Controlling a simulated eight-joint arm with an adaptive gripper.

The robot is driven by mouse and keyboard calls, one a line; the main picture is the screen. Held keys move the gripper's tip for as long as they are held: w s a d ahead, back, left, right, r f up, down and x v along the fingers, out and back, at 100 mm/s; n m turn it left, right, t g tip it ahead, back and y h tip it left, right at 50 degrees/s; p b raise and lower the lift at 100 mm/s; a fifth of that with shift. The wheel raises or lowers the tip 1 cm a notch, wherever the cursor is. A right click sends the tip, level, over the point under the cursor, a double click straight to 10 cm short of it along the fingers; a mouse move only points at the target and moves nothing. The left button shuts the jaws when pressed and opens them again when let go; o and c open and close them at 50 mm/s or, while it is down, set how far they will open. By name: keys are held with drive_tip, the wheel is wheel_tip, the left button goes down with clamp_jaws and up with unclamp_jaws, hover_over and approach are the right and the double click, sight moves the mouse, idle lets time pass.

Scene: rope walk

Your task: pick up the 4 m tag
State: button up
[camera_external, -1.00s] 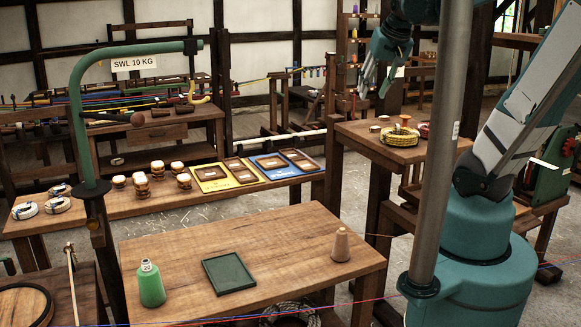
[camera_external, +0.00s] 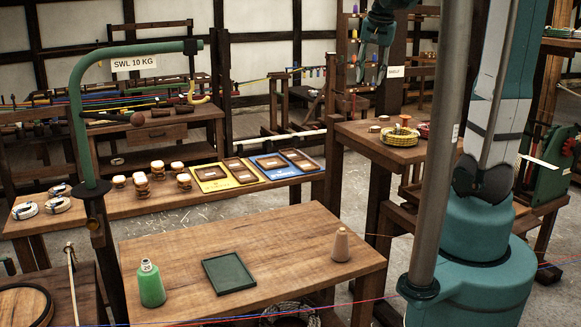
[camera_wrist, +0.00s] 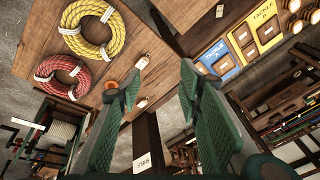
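My gripper (camera_external: 375,58) hangs in the air behind the rope side table in the external view. In the wrist view its two fingers (camera_wrist: 158,85) are apart with nothing between them. Two small pale tag-like pieces, one upper (camera_wrist: 142,62) and one lower (camera_wrist: 140,102), lie on the side table in the wrist view, near the left finger. Their markings are too small to read, so I cannot tell which is the 4 m tag. Small pieces also show on that table in the external view, one at its left edge (camera_external: 375,129).
The side table (camera_wrist: 130,20) holds a yellow rope coil (camera_wrist: 92,28), a red coil (camera_wrist: 62,76) and an orange disc (camera_wrist: 112,86). Yellow and blue tackle boards (camera_external: 215,178) lie on the long bench.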

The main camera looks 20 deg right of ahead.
drive_tip(key=w+d+f+m+g, duration=0.2)
drive_tip(key=w+d+f+m, duration=0.2)
drive_tip(key=w+d, duration=0.55)
drive_tip(key=m+g, duration=0.1)
drive_tip(key=m, duration=0.3)
approach(383, 117)
drive_tip(key=shift+w+d+y+b, duration=0.35)
drive_tip(key=shift+w+y, duration=0.05)
drive_tip(key=shift+w, duration=0.05)
drive_tip(key=shift+w+d+f+m, duration=0.15)
drive_tip(key=shift+d+f+m, duration=0.1)
drive_tip(key=shift+d+m, duration=0.15)
drive_tip(key=shift+a+f, duration=0.1)
drive_tip(key=shift+f, duration=0.05)
drive_tip(key=shift+f, duration=1.15)
drive_tip(key=shift+f, duration=0.1)
drive_tip(key=shift+a+f+p, duration=0.1)
drive_tip(key=shift+f+p, duration=0.65)
drive_tip(key=shift+f, duration=1.75)
